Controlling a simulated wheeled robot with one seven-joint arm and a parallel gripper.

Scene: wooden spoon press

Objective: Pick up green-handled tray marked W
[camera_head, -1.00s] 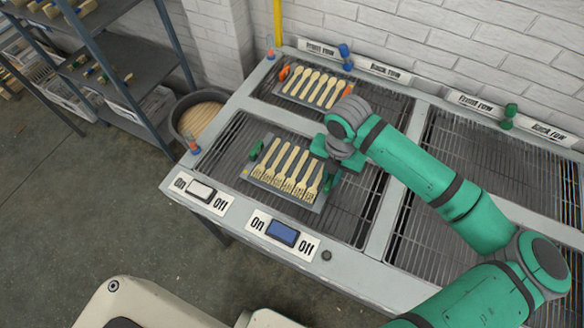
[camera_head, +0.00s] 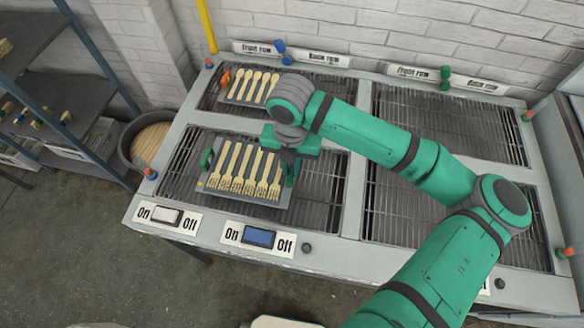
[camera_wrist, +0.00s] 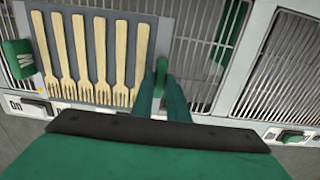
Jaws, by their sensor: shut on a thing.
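The green-handled tray (camera_head: 222,190) lies over the front left grille and carries several wooden forks (camera_head: 243,172) in a row. Its left green handle (camera_head: 207,159) is free. In the wrist view that handle (camera_wrist: 18,60) bears a white W. My gripper (camera_wrist: 165,85) is shut on the tray's right green handle (camera_wrist: 160,68). In the head view my gripper (camera_head: 290,160) partly covers that right handle. I cannot tell whether the tray touches the grille.
A second tray of wooden spoons with an orange handle (camera_head: 225,79) lies on the back left grille, partly behind my arm. The right-hand grilles (camera_head: 440,128) are empty. On/Off switches (camera_head: 259,236) line the front edge. A round bin (camera_head: 150,145) and shelves (camera_head: 75,100) stand at left.

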